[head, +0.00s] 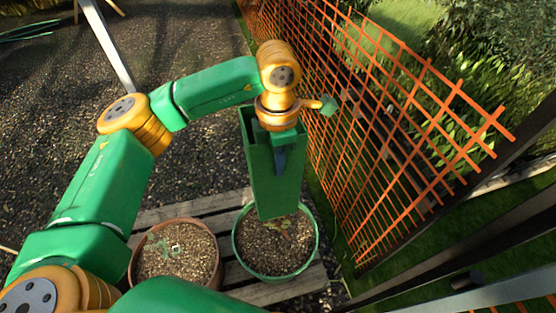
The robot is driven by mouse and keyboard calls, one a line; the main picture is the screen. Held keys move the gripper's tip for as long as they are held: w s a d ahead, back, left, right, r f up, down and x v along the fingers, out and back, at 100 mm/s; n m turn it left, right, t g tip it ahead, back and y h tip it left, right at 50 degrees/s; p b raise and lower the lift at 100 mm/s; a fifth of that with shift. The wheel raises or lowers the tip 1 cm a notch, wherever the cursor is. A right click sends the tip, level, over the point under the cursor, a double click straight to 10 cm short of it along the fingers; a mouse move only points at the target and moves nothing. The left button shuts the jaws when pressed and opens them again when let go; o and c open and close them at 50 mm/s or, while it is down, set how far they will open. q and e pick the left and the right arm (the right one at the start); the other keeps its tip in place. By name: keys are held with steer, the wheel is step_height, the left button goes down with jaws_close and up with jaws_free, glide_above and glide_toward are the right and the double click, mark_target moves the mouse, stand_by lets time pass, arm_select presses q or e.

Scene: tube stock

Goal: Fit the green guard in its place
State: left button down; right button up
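The green guard (262,195) is a tall, narrow, box-like sleeve, roughly upright in the head view. My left gripper (280,163) is at its upper part, with a dark finger against the guard's near wall; it appears shut on that wall. The guard's lower end overlaps the green-rimmed pot (239,262) in the picture. I cannot tell whether it touches the soil or hangs above it. My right gripper is not in view.
A brown pot (134,268) with a small pale-green plant stands left of the green-rimmed pot. Both are on wooden slats (190,208). An orange lattice fence (395,130) runs close along the right. Gravel ground lies open behind and left.

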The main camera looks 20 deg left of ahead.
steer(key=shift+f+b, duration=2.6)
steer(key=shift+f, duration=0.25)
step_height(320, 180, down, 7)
steer(key=b, duration=0.6)
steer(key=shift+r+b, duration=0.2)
steer(key=shift+b, duration=0.1)
